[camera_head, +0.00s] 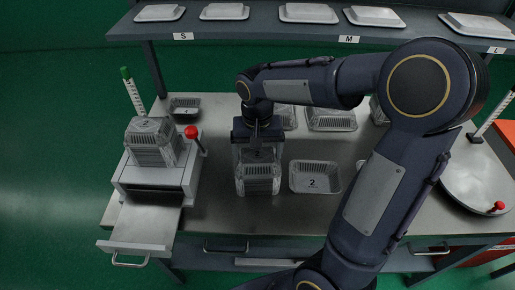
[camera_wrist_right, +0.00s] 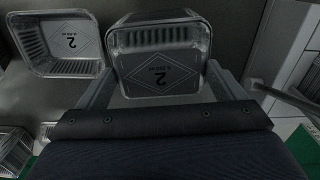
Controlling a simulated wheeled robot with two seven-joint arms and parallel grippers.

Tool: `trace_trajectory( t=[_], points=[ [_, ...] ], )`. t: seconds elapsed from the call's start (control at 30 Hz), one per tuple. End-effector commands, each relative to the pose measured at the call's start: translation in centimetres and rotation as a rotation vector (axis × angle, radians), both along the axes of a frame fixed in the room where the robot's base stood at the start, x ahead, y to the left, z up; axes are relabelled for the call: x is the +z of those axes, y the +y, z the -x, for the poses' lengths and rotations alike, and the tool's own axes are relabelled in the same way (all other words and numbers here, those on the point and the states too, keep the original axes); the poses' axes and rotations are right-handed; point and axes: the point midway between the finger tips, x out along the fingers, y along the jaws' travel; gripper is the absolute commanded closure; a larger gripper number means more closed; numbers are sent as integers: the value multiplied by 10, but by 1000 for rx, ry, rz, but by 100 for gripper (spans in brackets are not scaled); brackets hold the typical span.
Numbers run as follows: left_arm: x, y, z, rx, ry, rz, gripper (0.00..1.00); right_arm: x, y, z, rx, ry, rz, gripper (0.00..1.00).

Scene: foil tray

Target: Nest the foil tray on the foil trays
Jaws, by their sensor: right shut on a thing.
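My right gripper (camera_wrist_right: 157,85) is shut on a foil tray (camera_wrist_right: 165,72) marked "2", which sits between its two fingers in the right wrist view. In the head view the right gripper (camera_head: 258,150) is over the front middle of the table, with the ribbed held tray (camera_head: 259,186) below it. I cannot tell whether the held tray touches anything beneath. A second foil tray (camera_head: 315,192) marked "2" lies on the table just right of it, apart from it. A stack of foil trays (camera_head: 152,143) stands on the grey device at the left. My left gripper is out of view.
The grey device (camera_head: 128,183) has a red-knobbed lever (camera_head: 191,132) on its right. More foil trays (camera_head: 331,119) stand at the back, partly behind my right arm. White lids (camera_head: 308,13) lie on the shelf above. A round grey plate (camera_head: 480,178) is at the right.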

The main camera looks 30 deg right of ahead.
Motion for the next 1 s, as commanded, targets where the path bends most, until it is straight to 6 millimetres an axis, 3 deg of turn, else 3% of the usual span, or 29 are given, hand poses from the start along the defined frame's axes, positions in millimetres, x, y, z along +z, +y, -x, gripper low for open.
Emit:
trace_trajectory(
  t=[0.23, 0.27, 0.33, 0.67, 1.0],
  points=[
    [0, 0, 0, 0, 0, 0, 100, -1, 0, 0, 0, 0, 0, 31],
    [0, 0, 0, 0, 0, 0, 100, -1, 0, 0, 0, 0, 0, 9],
    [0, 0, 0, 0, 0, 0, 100, -1, 0, 0, 0, 0, 0, 0],
    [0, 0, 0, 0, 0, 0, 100, 7, 0, -1, 0, -2, 0, 0],
    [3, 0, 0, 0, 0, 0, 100, 62, 0, -1, -1, -4, 0, 0]
  ],
)
